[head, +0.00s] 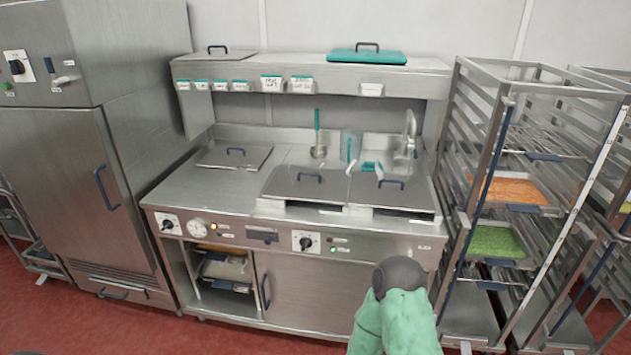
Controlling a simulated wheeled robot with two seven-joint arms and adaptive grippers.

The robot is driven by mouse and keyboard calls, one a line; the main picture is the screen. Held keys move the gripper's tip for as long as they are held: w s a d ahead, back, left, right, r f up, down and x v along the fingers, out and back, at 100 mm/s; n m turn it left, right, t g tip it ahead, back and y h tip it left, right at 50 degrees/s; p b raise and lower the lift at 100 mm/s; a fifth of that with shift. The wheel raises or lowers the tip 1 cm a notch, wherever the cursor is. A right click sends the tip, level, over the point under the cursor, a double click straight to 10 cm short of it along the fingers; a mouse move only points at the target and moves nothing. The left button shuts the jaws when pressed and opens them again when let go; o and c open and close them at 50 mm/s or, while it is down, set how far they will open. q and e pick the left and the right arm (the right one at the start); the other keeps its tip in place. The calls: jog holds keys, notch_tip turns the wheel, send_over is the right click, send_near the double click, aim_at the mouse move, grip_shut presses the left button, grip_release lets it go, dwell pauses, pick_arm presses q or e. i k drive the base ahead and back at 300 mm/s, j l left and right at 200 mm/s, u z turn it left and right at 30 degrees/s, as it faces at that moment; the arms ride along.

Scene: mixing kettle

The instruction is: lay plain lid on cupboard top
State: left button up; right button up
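A plain grey metal lid (217,54) with a dark handle lies flat on the left part of the top shelf (290,62) above the counter. A teal lid (367,56) with a dark handle lies on the same shelf at the right. I cannot tell which one the task means. Neither gripper shows; only a green-covered part of mine with a dark rounded end appears at the bottom.
A tall steel cabinet (75,190) stands at the left. A rack (505,160) with orange and green trays stands close at the right. A tap (409,135), ladle (317,135) and clear jug (350,146) stand at the counter's back. The shelf's middle is clear.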

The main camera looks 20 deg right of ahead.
aim_at(195, 204)
jog(key=i, duration=1.2)
